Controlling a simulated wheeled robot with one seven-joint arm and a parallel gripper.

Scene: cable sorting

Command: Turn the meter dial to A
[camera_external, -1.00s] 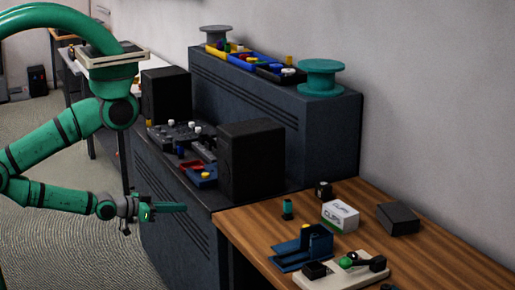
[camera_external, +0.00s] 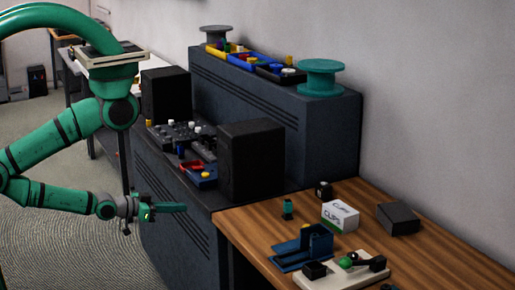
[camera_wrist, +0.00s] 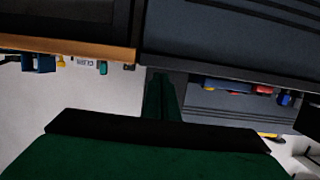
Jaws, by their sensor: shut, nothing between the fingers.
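My gripper (camera_external: 178,208) is green and shut, with nothing held. It points right in the external view, in front of the dark cabinet and left of the wooden table. Its closed fingers (camera_wrist: 161,98) stand in the middle of the wrist view. I cannot pick out the meter dial for sure, and no letter A is readable. A pale board (camera_external: 342,271) with a green round part (camera_external: 346,263) and black pieces lies on the table's near part. A dark panel (camera_external: 180,133) with several pale knobs sits on the cabinet. My gripper touches neither.
A tall black box (camera_external: 251,160) stands at the cabinet's near end, beside red and blue trays (camera_external: 202,180). On the wooden table (camera_external: 258,218) are a blue holder (camera_external: 302,251), a white CLIPS box (camera_external: 340,215) and a dark box (camera_external: 398,219).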

